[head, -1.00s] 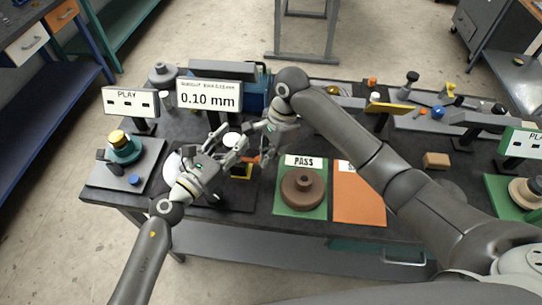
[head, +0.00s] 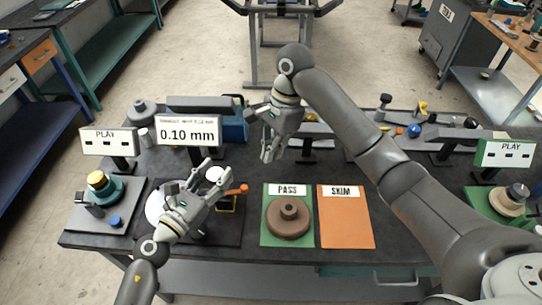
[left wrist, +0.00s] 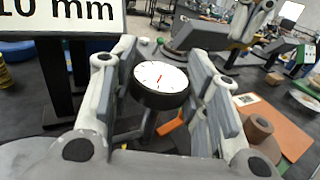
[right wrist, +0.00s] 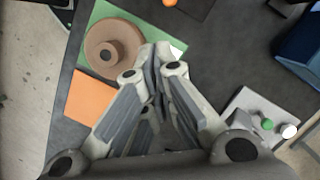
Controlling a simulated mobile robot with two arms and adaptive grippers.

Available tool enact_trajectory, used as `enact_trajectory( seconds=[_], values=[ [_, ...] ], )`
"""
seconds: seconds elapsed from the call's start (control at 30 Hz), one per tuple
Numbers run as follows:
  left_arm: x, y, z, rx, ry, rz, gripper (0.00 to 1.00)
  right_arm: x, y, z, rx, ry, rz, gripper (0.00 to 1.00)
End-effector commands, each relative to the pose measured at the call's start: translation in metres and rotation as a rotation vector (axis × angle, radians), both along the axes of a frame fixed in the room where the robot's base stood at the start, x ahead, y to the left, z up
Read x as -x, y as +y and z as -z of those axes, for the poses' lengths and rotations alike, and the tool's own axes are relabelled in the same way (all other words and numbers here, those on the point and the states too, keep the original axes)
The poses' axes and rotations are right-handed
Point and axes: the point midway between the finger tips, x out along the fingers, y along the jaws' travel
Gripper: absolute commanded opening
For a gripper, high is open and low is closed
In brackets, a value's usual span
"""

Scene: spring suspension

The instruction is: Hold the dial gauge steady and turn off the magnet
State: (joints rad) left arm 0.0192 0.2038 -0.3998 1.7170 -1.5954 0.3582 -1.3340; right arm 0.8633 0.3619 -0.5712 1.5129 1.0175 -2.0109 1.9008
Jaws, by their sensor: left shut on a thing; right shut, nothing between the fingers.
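The dial gauge (head: 214,174) has a round white face and a dark rim. In the left wrist view the gauge (left wrist: 160,78) sits between my left fingers, with a red needle on its face. My left gripper (head: 219,176) is shut on it. An orange lever (head: 238,189) sticks out to the right of the gauge on its base; only a bit of the orange lever (left wrist: 172,124) shows below the gauge in the left wrist view. My right gripper (head: 268,157) is shut and empty, up and to the right of the lever, apart from it.
A sign (head: 188,134) reading 0.10 mm stands behind the gauge. A brown stepped disc (head: 288,214) sits on the green PASS mat (head: 271,239), with the bare orange SKIM mat (head: 346,225) beside it. A blue bin (head: 236,128) lies behind.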

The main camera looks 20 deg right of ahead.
Motion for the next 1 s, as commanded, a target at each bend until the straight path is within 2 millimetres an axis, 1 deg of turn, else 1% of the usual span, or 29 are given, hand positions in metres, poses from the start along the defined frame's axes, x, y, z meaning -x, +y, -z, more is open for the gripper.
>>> enact_trajectory(
  seconds=[0.03,0.23,0.33,0.5,0.73,0.9,1.0],
  values=[
    [0.0,0.002,0.003,-0.008,0.002,-0.002,0.07,0.0,0.0,0.0,0.0,0.0,0.0,0.0],
    [0.0,0.002,0.003,-0.009,0.001,-0.003,0.07,0.0,0.0,0.0,0.0,0.0,-0.001,0.0],
    [0.0,0.002,0.003,-0.009,0.001,-0.003,0.07,-0.004,0.001,0.001,0.0,0.0,-0.02,0.0],
    [0.0,0.002,0.003,-0.009,0.001,-0.003,0.07,-0.022,0.005,0.001,-0.001,0.007,-0.125,0.0],
    [0.0,0.002,0.003,-0.009,0.001,-0.004,0.07,-0.051,0.002,0.001,-0.004,0.004,-0.28,0.0],
    [-0.001,0.002,0.003,-0.01,0.0,-0.004,0.07,-0.063,-0.002,0.0,-0.005,-0.002,-0.334,0.0],
    [-0.001,0.002,0.003,-0.01,0.0,-0.004,0.07,-0.064,-0.003,0.0,-0.005,-0.003,-0.344,0.0]
  ],
)
